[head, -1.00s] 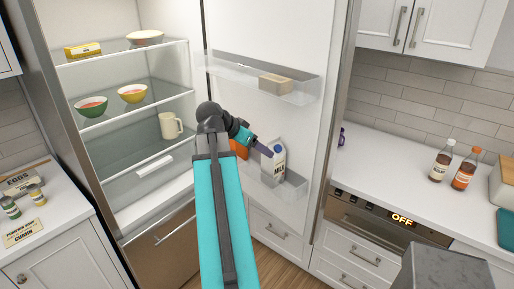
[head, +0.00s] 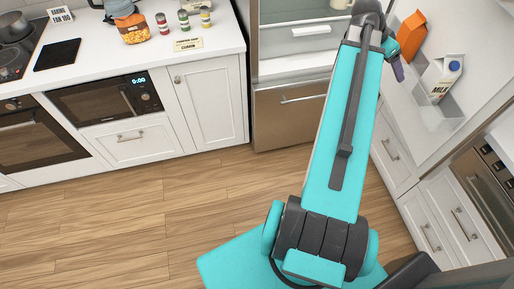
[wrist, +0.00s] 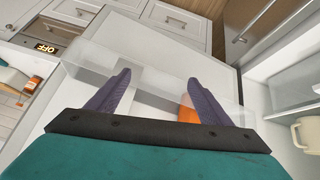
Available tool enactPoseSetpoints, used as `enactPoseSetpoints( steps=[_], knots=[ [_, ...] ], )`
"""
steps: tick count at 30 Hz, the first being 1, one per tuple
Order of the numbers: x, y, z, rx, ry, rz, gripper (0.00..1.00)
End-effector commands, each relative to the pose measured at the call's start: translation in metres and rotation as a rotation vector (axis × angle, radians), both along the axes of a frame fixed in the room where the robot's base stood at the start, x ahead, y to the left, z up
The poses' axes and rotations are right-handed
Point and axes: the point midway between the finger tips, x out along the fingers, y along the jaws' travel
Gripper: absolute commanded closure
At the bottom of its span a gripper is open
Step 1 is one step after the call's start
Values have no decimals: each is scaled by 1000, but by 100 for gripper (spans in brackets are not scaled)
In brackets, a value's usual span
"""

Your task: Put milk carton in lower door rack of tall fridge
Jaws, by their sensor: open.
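The milk carton (head: 440,80), white with a blue cap, stands in the clear lower door rack (head: 447,119) of the tall fridge, leaning slightly in the picture. My gripper (head: 398,72) is left of the carton in the head view, with a gap between them. In the wrist view my gripper (wrist: 158,78) has its two purple fingers spread and empty, over the clear rack (wrist: 92,66). I cannot make out the carton clearly in the wrist view.
An orange carton (head: 410,32) is also in the lower rack, left of the milk. A cream mug (wrist: 308,134) is on a fridge shelf in the wrist view. The open fridge door stands close to the right-hand counter drawers (head: 455,212). Wood floor (head: 130,215) is clear at left.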

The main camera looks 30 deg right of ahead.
Motion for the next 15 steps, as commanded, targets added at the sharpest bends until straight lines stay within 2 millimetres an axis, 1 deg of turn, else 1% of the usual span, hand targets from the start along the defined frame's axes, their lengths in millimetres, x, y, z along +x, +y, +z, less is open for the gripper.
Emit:
enactPoseSetpoints(
  steps=[1, 5, 6, 11, 15],
  knots=[
    [12, 11, -19, 28, 18, 43, 27],
    [40, 40, -61, 100, 61, 149, 27],
    [48, 50, -74, 121, 72, 181, 27],
    [74, 91, -125, 206, 124, 309, 27],
    [91, 129, -168, 279, 170, 420, 27]
  ],
)
